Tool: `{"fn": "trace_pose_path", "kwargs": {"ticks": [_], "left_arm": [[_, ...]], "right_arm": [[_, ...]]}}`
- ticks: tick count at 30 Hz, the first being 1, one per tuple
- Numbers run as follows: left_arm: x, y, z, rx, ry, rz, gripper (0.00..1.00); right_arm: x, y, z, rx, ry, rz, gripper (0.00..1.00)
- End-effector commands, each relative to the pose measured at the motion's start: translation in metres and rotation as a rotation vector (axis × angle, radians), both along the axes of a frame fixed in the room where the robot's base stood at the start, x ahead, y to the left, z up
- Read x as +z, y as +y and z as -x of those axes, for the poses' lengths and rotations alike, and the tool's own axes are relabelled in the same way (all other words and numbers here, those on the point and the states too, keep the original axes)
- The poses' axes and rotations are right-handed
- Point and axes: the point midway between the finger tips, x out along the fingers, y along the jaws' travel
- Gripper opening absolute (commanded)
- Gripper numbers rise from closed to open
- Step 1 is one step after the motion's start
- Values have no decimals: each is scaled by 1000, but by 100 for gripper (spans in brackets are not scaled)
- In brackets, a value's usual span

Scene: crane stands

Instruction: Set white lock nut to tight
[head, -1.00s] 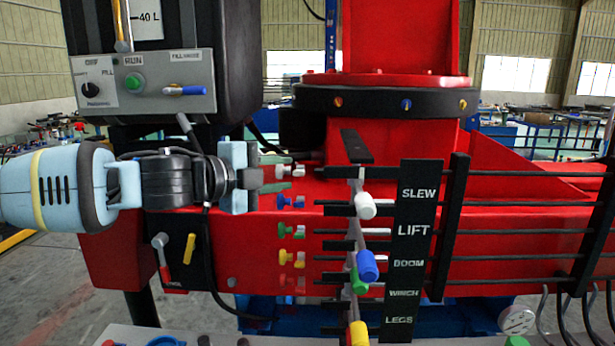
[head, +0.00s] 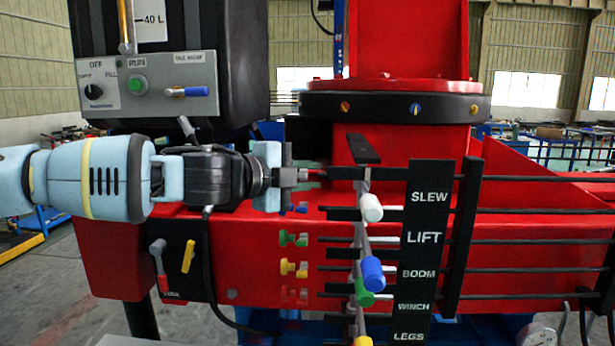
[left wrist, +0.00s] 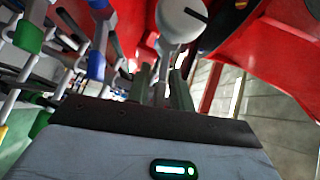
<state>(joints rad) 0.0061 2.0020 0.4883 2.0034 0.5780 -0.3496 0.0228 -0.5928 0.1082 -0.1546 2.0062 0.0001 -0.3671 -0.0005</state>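The white lock nut is the top one in the column of small coloured lock nuts on the red crane body. In the head view it is mostly hidden behind the fingers of my left gripper (head: 297,177). The fingers are close together around it, pointing right. In the left wrist view the two fingers (left wrist: 161,88) stand with a narrow gap, and a pale piece shows between them. The white lever knob (head: 371,208) is to the right of the gripper; it also shows in the left wrist view (left wrist: 182,20). My right gripper is not in view.
Below are a blue lock nut (head: 301,208), partly covered, then green (head: 294,239), yellow (head: 294,267) and red (head: 294,296) ones. A blue-knobbed lever (head: 372,273) and the black label plate (head: 421,250) stand to the right. A control box (head: 150,90) is above the arm.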

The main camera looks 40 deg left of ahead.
Motion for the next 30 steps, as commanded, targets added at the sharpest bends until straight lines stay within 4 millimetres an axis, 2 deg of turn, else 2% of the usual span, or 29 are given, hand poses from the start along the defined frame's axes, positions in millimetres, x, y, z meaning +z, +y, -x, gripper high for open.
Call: {"fn": "trace_pose_path", "kwargs": {"ticks": [1, 5, 11, 21, 29, 30], "left_arm": [[0, 0, 0, 0, 0, 0, 15], [0, 0, 0, 0, 0, 0, 0], [1, 0, 0, 0, 4, 2, 0], [8, 1, 0, 0, 95, 59, 0], [4, 1, -1, 1, 101, 64, 0], [4, 1, -1, 1, 101, 64, 14]], "right_arm": [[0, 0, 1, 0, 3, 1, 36], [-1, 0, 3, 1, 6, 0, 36], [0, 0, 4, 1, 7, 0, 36], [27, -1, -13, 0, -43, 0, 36], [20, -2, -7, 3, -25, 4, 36], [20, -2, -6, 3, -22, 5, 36]]}}
